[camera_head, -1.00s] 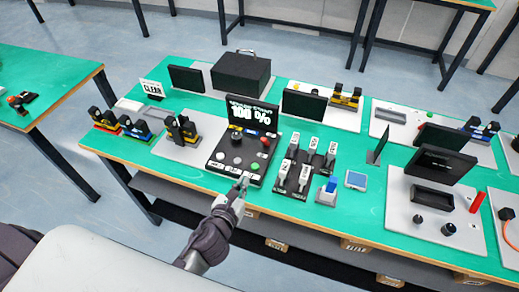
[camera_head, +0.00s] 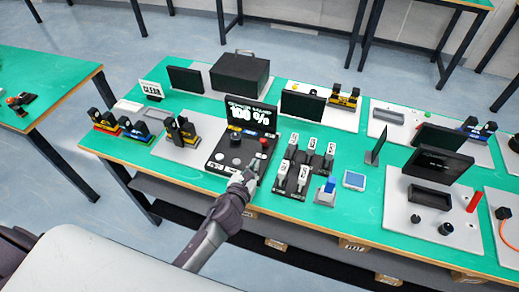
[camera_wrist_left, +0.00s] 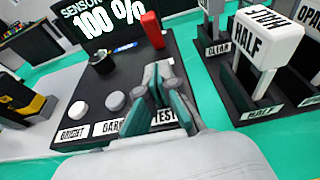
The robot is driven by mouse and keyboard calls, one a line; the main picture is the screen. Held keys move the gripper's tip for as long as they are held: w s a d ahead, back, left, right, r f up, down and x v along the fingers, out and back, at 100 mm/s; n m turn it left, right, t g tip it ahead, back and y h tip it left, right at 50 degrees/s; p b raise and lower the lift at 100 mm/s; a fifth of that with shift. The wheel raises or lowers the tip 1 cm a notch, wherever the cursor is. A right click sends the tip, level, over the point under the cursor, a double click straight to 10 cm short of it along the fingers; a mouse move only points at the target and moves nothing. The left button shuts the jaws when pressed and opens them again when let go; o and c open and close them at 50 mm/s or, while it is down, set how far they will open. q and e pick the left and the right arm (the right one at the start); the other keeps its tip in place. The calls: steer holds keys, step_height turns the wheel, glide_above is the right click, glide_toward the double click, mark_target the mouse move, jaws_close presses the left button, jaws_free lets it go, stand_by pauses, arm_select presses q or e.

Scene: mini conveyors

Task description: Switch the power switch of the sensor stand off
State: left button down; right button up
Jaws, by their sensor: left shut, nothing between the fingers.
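The sensor stand (camera_head: 213,166) is a black panel on the green table with an upright display (camera_head: 250,113); in the left wrist view the display (camera_wrist_left: 108,22) reads "100 %". The stand has a black knob (camera_wrist_left: 103,62) and a red upright piece (camera_wrist_left: 152,30), also in the head view (camera_head: 264,141). I cannot tell which part is the power switch. White buttons (camera_wrist_left: 115,101) line the front above labels BRIGHT, DARK and TEST. My left gripper (camera_wrist_left: 158,72) is shut and empty over the front right of the panel, near the red piece, hiding the TEST button. My right gripper is out of view.
A rack of labelled white blocks (camera_head: 303,172) stands close to the right of the stand. Black-and-yellow parts (camera_head: 181,130) sit on a grey plate to its left. A blue item in a holder (camera_head: 328,187) stands farther right. The table's front edge lies below my arm.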

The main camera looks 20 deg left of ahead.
mark_target(263, 144)
arm_select(q)
steer(key=shift+w+r+p, duration=0.25)
steer(key=shift+w+p, duration=0.05)
steer(key=shift+w, duration=0.6)
steer(key=shift+w+r+p, duration=0.25)
steer(key=shift+w+p, duration=0.05)
steer(key=shift+w, duration=0.55)
steer(key=shift+w+r+p, duration=0.25)
steer(key=shift+w+p, duration=0.05)
steer(key=shift+w, duration=0.6)
steer(key=shift+r, duration=0.15)
